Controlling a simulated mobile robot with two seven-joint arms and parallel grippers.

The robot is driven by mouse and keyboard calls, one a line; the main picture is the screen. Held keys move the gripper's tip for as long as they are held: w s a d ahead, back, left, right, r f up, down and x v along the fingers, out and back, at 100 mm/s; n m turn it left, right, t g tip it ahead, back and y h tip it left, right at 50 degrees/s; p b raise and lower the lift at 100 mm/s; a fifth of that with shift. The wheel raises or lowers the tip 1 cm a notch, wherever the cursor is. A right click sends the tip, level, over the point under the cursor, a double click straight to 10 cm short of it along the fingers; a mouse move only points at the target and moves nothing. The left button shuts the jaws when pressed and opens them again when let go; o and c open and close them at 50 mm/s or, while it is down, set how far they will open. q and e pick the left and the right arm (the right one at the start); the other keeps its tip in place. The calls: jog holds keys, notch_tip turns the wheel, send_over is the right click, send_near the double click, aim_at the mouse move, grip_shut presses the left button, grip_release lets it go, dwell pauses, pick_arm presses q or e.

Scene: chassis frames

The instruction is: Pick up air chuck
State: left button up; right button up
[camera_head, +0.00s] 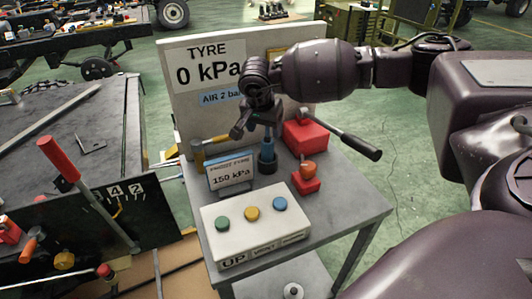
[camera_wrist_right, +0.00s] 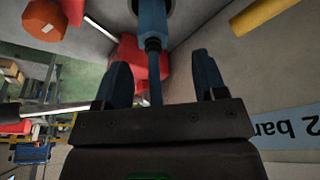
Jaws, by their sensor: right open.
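The air chuck (camera_head: 267,155) appears to be the blue piece standing upright in a dark round holder on the small grey table. My right gripper (camera_head: 259,124) is above it, pointing down, with its fingers apart. In the right wrist view, the blue air chuck (camera_wrist_right: 152,20) and its thin stem lie between the two open fingers of my right gripper (camera_wrist_right: 160,72). A gap shows on both sides of the stem. The gripper hides part of the chuck's upper end in the head view. My left gripper is not in view.
A tyre pressure board (camera_head: 185,110) stands behind. A small pressure sign (camera_head: 231,172), a white button box (camera_head: 255,232), a red block (camera_head: 305,136), an orange-red knob (camera_head: 308,170) and a yellow fitting (camera_head: 213,148) crowd the table (camera_head: 362,205). Its right front is clear.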

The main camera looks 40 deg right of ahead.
aim_at(267, 141)
jog(key=shift+x, duration=1.1)
jog(key=f, duration=0.4)
jog(key=shift+s+d+f+b, duration=0.15)
jog(key=shift+s+d+b, duration=0.1)
jog(key=shift+b, duration=0.1)
jog(key=shift+w+d+f, duration=0.15)
jog(key=shift+f, duration=0.3)
jog(key=shift+r, duration=0.1)
jog(key=c, duration=1.1)
